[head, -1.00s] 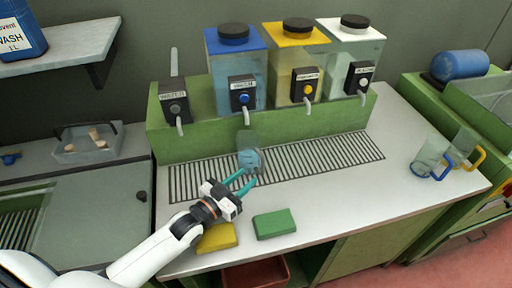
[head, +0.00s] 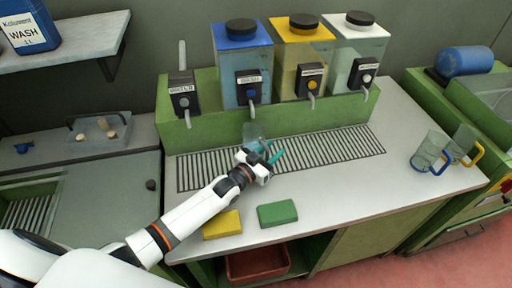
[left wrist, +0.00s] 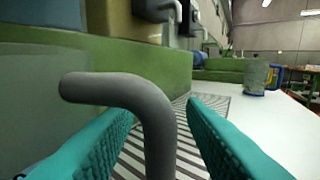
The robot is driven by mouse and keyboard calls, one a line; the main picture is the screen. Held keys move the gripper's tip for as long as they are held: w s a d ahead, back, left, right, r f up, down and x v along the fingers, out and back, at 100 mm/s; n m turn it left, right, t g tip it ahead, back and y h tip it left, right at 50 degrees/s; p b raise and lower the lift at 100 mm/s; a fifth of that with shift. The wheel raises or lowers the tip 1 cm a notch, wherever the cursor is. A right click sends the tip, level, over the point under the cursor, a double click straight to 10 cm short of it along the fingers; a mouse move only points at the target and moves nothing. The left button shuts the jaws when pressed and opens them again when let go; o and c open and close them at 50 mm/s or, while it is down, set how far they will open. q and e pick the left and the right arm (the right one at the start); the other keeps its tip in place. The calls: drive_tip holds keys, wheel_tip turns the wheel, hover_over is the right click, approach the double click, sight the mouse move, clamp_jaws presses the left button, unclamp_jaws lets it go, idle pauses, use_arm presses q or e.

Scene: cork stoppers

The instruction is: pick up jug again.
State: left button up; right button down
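A clear jug (head: 254,131) stands on the drain grate below the blue tank's spout, partly hidden by my left gripper (head: 274,151). In the left wrist view the jug's pale green wall (left wrist: 35,115) fills the left side. Its grey curved handle (left wrist: 155,115) stands between the two teal fingers of my left gripper (left wrist: 161,108). The fingers are open on either side of the handle, and a gap shows at the right finger. My right gripper is not in view.
Blue (head: 243,80), yellow (head: 302,70) and white (head: 356,62) tanks with spouts stand behind the grate (head: 330,147). Yellow (head: 222,225) and green (head: 278,213) sponges lie in front. Two jugs with blue (head: 441,165) and yellow (head: 478,154) handles stand at right.

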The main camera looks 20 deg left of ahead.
use_arm(q)
drive_tip(key=shift+s, duration=0.1)
clamp_jaws()
drive_tip(key=shift+r, duration=0.25)
